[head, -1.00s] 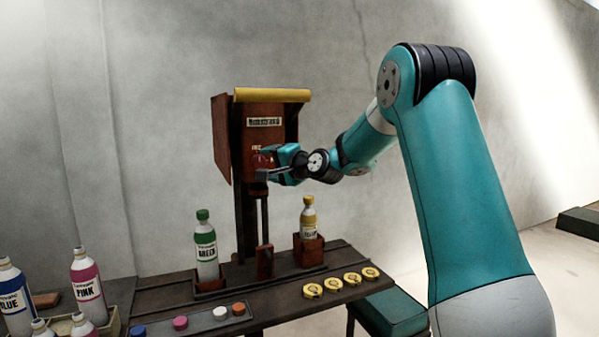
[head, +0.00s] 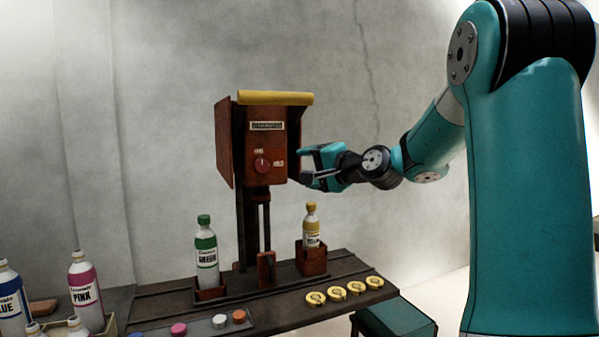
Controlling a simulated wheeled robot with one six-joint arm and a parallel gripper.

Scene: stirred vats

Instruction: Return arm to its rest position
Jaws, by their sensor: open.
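My gripper (head: 308,166) is open and empty, at the right side of the rust-red machine box (head: 265,142). It overlaps the box's right edge in the picture; I cannot tell whether they touch. My teal arm reaches in from the right. The box has a red dial (head: 262,166) on its front, now in full view, with small lettering around it. The dial stands clear of my fingers.
A green-capped bottle (head: 207,256) and a yellow-capped bottle (head: 311,232) stand in holders below the box. Several yellow discs (head: 335,294) lie on the bench's (head: 290,306) front right. Blue and pink bottles (head: 86,290) stand at left.

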